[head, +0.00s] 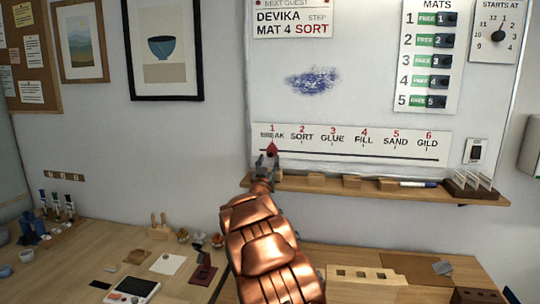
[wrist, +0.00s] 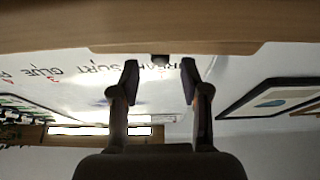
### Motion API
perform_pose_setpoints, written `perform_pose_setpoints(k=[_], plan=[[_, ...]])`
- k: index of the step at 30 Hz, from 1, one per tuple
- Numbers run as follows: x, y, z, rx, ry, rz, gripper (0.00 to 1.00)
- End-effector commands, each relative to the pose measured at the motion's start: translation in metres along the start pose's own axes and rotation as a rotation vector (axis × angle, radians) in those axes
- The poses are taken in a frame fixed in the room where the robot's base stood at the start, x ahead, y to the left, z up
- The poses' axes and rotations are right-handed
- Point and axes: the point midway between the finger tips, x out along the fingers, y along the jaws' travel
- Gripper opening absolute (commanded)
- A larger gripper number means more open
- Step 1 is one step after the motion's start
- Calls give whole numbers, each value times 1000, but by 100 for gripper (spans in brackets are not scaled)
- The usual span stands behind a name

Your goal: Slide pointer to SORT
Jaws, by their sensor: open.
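The red pointer (head: 272,149) sits on the slider track (head: 370,157) of the whiteboard strip, at the left under 1 BREAK. The SORT label (head: 301,137) is the one to its right. My gripper (head: 267,162) is just below the pointer and partly overlaps its lower part. In the wrist view the step words look upside down. There my gripper (wrist: 160,78) is open, with its two fingers apart. A small dark knob (wrist: 160,60) shows between the fingertips; I cannot tell whether they touch it.
A wooden ledge (head: 335,186) with blocks and a marker (head: 418,184) runs below the strip. It spans the top of the wrist view, close to the fingertips. A card rack (head: 470,184) stands at its right end. A workbench (head: 80,250) with tools lies below.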

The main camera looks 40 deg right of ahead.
Motion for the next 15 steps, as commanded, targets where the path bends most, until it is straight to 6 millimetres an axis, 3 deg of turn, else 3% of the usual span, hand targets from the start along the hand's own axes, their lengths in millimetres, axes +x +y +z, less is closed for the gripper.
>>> perform_pose_setpoints(k=[6,15], plan=[[20,0,1,0,-4,-1,46],[30,-1,0,1,0,-2,46]])
